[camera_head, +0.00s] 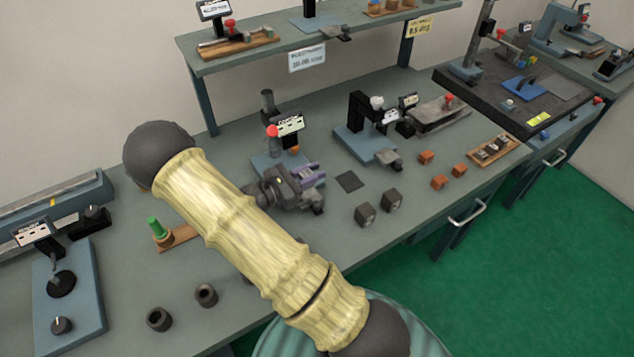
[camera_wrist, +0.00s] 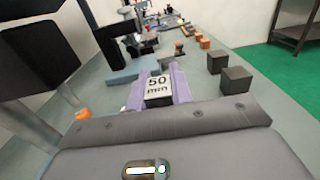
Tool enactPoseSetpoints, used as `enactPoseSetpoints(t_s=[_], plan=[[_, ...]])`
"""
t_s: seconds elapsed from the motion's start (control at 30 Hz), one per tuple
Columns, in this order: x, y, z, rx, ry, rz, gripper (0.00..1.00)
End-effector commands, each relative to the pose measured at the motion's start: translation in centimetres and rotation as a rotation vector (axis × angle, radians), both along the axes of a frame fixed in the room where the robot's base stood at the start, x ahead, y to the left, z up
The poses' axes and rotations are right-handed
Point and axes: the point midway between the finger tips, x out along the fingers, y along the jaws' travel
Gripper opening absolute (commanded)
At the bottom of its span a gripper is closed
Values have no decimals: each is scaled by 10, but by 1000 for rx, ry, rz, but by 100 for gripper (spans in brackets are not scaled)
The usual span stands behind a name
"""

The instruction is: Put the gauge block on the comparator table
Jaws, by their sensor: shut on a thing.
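The gauge block (camera_wrist: 158,88), marked "50 mm", sits between the purple fingers of my gripper (camera_wrist: 160,92) in the wrist view. My gripper (camera_head: 312,178) is shut on it; in the head view the block is hard to make out. My gripper is low over the bench, in front of a stand with a blue base (camera_head: 272,163), a dark column and a labelled display (camera_head: 290,125). A second stand with a blue base (camera_head: 366,147) is further right. The small labels are too blurred to tell which stand is the comparator. I cannot see the block resting on either.
Two dark blocks (camera_head: 378,208) and a dark square pad (camera_head: 349,181) lie right of my gripper. Several orange cubes (camera_head: 440,181) and a wooden tray (camera_head: 494,150) are further right. A shelf (camera_head: 270,50) runs above the back. My arm hides part of the bench.

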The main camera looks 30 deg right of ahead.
Motion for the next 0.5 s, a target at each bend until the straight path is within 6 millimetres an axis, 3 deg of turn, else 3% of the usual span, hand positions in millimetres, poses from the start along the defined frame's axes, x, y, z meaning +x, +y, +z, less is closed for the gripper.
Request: enactPoseSetpoints(t_s=[0.33, 0.5], plan=[[1, -1, -1, -1, -1, 3, 0], [1, 0, -18, -1, -1, 5, 0]])
